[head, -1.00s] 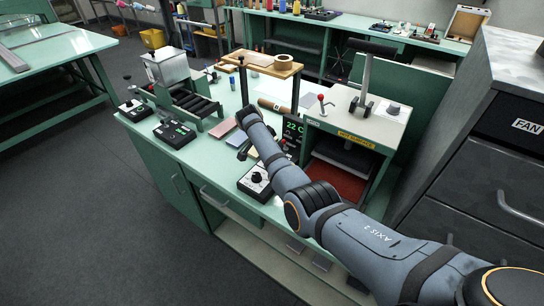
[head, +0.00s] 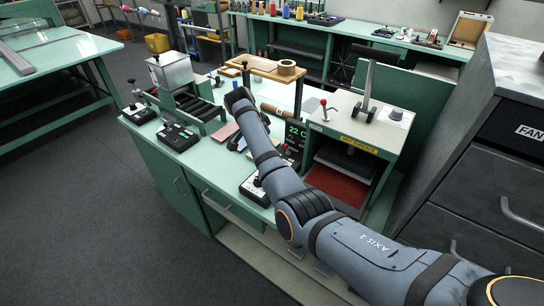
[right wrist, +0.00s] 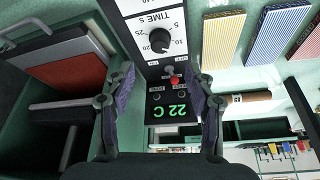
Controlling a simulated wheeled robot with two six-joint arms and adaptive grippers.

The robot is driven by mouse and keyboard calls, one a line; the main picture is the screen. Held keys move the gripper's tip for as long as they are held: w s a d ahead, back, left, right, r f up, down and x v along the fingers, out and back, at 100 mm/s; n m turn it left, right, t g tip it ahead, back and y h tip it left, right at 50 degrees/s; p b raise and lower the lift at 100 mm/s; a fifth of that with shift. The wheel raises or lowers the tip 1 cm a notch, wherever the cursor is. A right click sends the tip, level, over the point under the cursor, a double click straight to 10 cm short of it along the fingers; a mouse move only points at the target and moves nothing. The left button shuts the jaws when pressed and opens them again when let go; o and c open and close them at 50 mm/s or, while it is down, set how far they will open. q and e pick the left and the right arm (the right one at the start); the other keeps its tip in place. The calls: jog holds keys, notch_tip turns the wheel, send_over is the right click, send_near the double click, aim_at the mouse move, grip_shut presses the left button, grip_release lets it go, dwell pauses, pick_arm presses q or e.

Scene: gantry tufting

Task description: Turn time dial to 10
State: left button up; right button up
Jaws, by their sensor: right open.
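The time dial (right wrist: 160,40) is a black round knob on a white face marked TIME S, at the top middle of the right wrist view. I cannot read its pointer setting with certainty. In the head view its control box (head: 250,192) sits at the bench's front edge, partly hidden by my right arm. My right gripper (right wrist: 160,82) is open and empty, its two dark fingers apart on either side of the panel, below the dial in the picture. I cannot see contact with the knob. In the head view its fingers are mostly hidden by the arm. My left gripper is not in view.
A red button (right wrist: 174,81) and a green 22 C display (right wrist: 171,111) lie between the fingers in the wrist view. The hot-surface press (head: 358,143) stands right of the arm. Coloured pads (right wrist: 222,45) lie beside the dial box. A roller unit (head: 190,100) stands left.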

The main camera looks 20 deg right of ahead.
jog(key=v, duration=0.3)
jog(key=shift+a+r, duration=0.1)
jog(key=shift+r, duration=0.15)
